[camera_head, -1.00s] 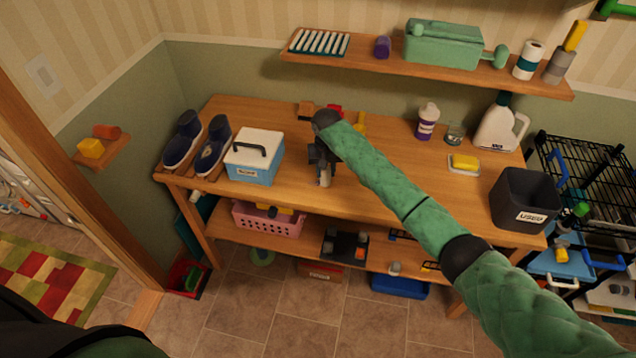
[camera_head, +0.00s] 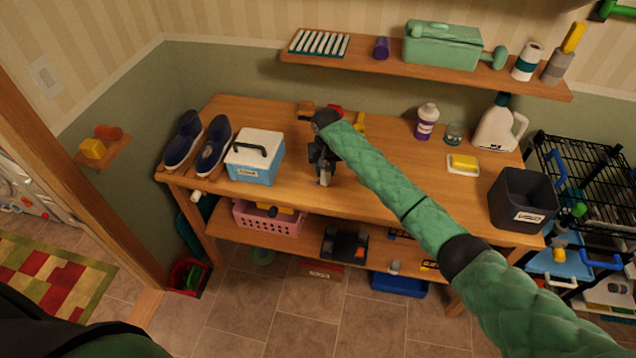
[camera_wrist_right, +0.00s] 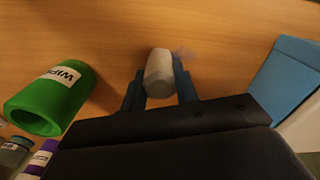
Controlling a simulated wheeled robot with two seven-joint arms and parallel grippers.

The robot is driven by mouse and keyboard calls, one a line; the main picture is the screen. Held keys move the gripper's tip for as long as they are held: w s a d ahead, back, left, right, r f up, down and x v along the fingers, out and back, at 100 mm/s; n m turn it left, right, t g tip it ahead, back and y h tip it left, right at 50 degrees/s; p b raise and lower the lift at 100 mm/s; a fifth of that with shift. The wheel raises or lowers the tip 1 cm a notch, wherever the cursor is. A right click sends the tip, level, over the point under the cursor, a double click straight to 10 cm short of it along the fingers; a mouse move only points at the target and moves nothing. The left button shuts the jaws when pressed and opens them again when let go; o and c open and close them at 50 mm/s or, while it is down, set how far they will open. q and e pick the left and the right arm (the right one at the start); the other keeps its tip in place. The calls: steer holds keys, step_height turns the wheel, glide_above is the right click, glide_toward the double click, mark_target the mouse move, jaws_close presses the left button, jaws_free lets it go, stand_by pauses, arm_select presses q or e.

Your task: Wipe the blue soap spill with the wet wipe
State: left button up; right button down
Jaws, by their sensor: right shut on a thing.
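My right gripper (camera_head: 323,180) points down at the wooden workbench (camera_head: 385,190), just right of the blue box with the white lid. In the right wrist view my right gripper (camera_wrist_right: 160,82) is shut on the white, rolled-looking wet wipe (camera_wrist_right: 159,66), low over or touching the wood; I cannot tell which. A faint bluish-purple smear, apparently the soap spill (camera_wrist_right: 184,54), shows right beside the wipe and the right finger. The wipe and finger may hide part of it. In the head view my arm and gripper mostly hide this spot. My left gripper is not in view.
The blue box (camera_head: 252,170) stands close left of the gripper. A green wipes container (camera_wrist_right: 48,100) lies or stands on the other side. Dark shoes (camera_head: 212,147) are at the left end, a dark bin (camera_head: 523,200) at the right end. A shelf (camera_head: 400,72) hangs above.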

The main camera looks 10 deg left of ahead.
steer(key=shift+r+p, duration=2.4)
steer(key=shift+r, duration=0.35)
steer(key=shift+r, duration=0.1)
steer(key=shift+r+p, duration=0.6)
steer(key=shift+p, duration=0.35)
steer(key=shift+a+f, duration=0.25)
steer(key=shift+a, duration=0.95)
